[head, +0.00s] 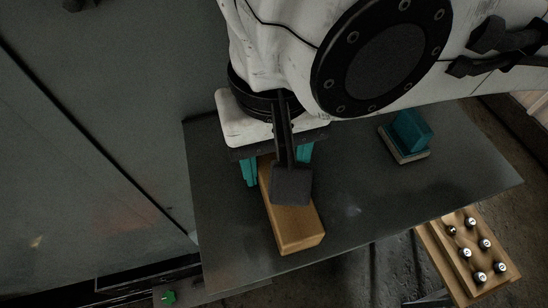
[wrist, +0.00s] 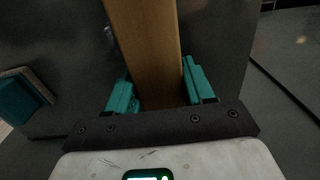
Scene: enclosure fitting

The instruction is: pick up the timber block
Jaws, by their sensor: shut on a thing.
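The timber block (head: 298,233) is a long orange-brown wooden bar on the dark grey table (head: 350,205). In the head view it lies lengthwise from under my gripper toward the table's front edge. My gripper (head: 277,172) has teal fingers, one on each side of the block. In the wrist view the block (wrist: 147,45) runs up from between the fingers (wrist: 158,92), which are shut on its sides. Part of the block is hidden under my gripper and a dark wrist part in the head view. I cannot tell whether the block touches the table.
A teal block on a pale base (head: 408,134) stands on the table to the right. A grey panel (head: 90,130) is at left. The table between the blocks is clear.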

